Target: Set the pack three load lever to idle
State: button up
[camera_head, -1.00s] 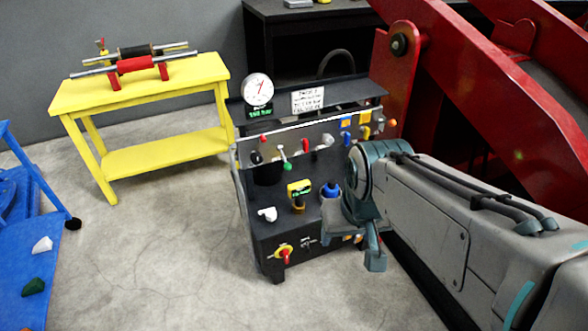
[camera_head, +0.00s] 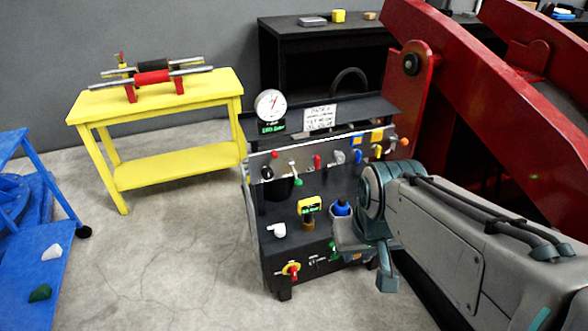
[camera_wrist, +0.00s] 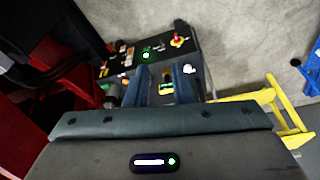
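A dark control stand (camera_head: 275,225) stands mid-picture in the head view. Its sloped upper panel carries a row of levers: a black one (camera_head: 266,172), a green-tipped one (camera_head: 297,180), a red one (camera_head: 317,161), a grey one (camera_head: 339,157), a blue one (camera_head: 357,156) and others toward the right. I cannot read which one is the pack three load lever. My gripper (camera_head: 368,265) hangs in front of the stand's lower right side, below the lever row, touching none of the levers. In the wrist view my gripper (camera_wrist: 163,84) has its fingers apart, with nothing between them.
A gauge (camera_head: 270,105) and a white sign (camera_head: 320,117) top the stand. Lower down are a yellow display (camera_head: 310,205), a white handle (camera_head: 279,230) and a red-yellow rotary switch (camera_head: 292,270). A yellow bench (camera_head: 170,100) is at left; red beams (camera_head: 480,80) rise at right. Floor before the stand is clear.

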jog(key=w+d+f+n+t+b, duration=0.1)
jog(key=w+f+n+b, duration=0.1)
jog(key=w, duration=0.3)
jog(key=w+d+f+n+t+b, duration=0.1)
jog(key=w+f+n+t+b, duration=0.1)
jog(key=w, duration=0.4)
jog(key=w+d+f+n+t+b, duration=0.1)
jog(key=w+f+n+b, duration=0.2)
jog(key=w+f+b, duration=0.2)
jog(key=shift+w+f+n+t+h+b, duration=0.1)
jog(key=shift+w+n+t+h+b, duration=0.2)
jog(key=shift+w+n+h+b, duration=0.15)
grip_shut()
jog(key=w+f+n+t+y+b, duration=0.1)
jog(key=w+f+n+t+b, duration=0.3)
jog(key=w+f+n+b, duration=0.55)
jog(key=w+f+n+t+y+b, duration=0.1)
jog(key=w+f+n+t+b, duration=0.2)
jog(key=w+f+n+b, duration=0.65)
jog(key=w+a+f+n+t+y+b, duration=0.2)
jog(key=w+a+f+n+y+b, duration=0.2)
jog(key=n, duration=0.6)
jog(key=w+f+y, duration=0.1)
jog(key=w+f, duration=0.1)
jog(key=w, duration=0.1)
jog(key=shift+w+a+f+t, duration=0.25)
jog(key=shift+a+f+t, duration=0.05)
jog(key=shift+a+f, duration=0.05)
jog(key=shift+y, duration=0.25)
